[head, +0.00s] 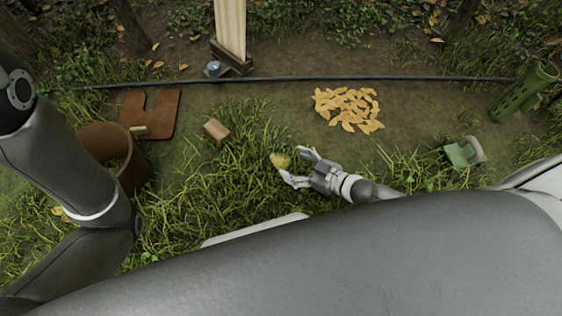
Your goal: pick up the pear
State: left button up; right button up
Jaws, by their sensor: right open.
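A small yellow-green pear (280,160) lies in the grass near the middle of the head view. My right gripper (291,165) comes in from the right and is open, its two fingertips close to the pear's right side. The pear sits at the mouth of the fingers; I cannot tell whether either finger touches it. My left arm (60,165) stands at the left of the view, and its gripper does not show.
A brown block (216,130) lies left of the pear. A brown round container (112,155) and flat plate (158,112) are at left. A dark hose (300,78) crosses behind. Yellow leaves (348,108), a green slotted tube (524,92) and a green object (465,152) lie right.

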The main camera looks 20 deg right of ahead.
aim_at(288, 163)
jog(key=b+x, duration=0.3)
jog(key=x, duration=0.1)
jog(key=shift+s+f, duration=0.15)
jog(key=shift+f, duration=0.1)
jog(key=shift+w+a+b, duration=0.3)
jog(key=shift+b, duration=0.05)
jog(key=shift+c, duration=0.4)
jog(key=c, duration=1)
jog(key=shift+r, duration=0.1)
